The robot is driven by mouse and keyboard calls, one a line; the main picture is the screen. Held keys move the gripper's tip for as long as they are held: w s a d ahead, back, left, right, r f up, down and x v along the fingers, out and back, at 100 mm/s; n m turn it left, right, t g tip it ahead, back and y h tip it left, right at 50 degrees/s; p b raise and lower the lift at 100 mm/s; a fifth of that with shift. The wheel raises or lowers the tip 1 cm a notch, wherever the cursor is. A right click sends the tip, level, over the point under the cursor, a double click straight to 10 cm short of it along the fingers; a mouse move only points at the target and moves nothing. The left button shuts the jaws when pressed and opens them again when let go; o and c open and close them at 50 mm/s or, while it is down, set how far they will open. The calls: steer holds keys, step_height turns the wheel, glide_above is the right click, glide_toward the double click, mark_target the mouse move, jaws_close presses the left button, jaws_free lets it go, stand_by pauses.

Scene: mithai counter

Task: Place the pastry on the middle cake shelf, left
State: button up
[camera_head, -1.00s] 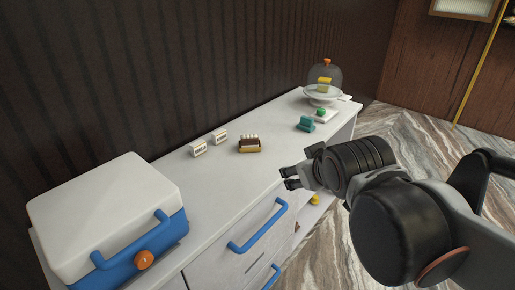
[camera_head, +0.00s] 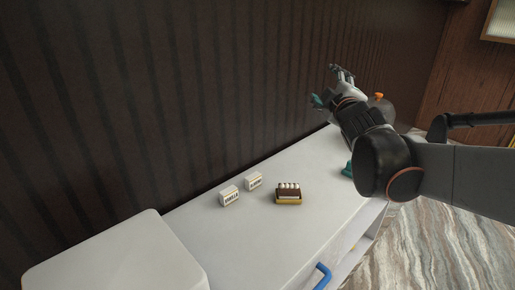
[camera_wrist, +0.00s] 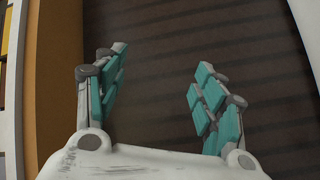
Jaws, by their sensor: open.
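A brown pastry (camera_head: 289,189) with a row of white blobs on top sits on a gold base on the white counter, in the head view. My gripper (camera_head: 330,87) is raised well above the counter, up and to the right of the pastry. In the wrist view its teal-padded fingers (camera_wrist: 162,75) are spread apart with nothing between them, facing a dark ribbed wall. The pastry is not in the wrist view. I cannot make out the middle cake shelf for certain in either view.
Two small white labelled blocks (camera_head: 241,189) stand left of the pastry. A white cooler lid (camera_head: 115,262) is at the front left. A teal object (camera_head: 347,170) and an orange-knobbed dome (camera_head: 379,97) are partly hidden by my arm. A wooden panel (camera_wrist: 52,80) edges the wrist view.

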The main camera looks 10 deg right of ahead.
steer(key=w+a+r+n+t+y+p, duration=0.1)
steer(key=w+r+n+t+y, duration=0.3)
steer(key=w+n, duration=0.45)
steer(key=n+g+y+p, duration=0.3)
steer(key=n+g+y, duration=1.45)
steer(key=n, duration=1.45)
glide_above(293, 186)
steer(key=d, duration=0.2)
steer(key=shift+g+h, duration=0.85)
steer(key=shift+g, duration=0.1)
steer(key=f, duration=3.2)
steer(key=shift+s+f, duration=0.2)
steer(key=shift+f, duration=0.1)
steer(key=shift+s+f, duration=0.1)
steer(key=shift+f, duration=0.25)
step_height(293, 186, down, 8)
steer(key=b, duration=0.3)
steer(key=shift+a+r, duration=0.2)
steer(key=shift+a, duration=0.3)
steer(key=shift+a+r+b, duration=0.1)
steer(key=shift+a+b, duration=0.2)
steer(key=shift+a, duration=0.2)
steer(key=a+b, duration=0.1)
steer(key=a, duration=0.1)
steer(key=w+a, duration=0.1)
steer(key=a, duration=0.2)
steer(key=shift+w+a+b, duration=0.1)
steer(key=shift+a+b, duration=0.15)
steer(key=shift+b, duration=0.1)
steer(key=c, duration=1.3)
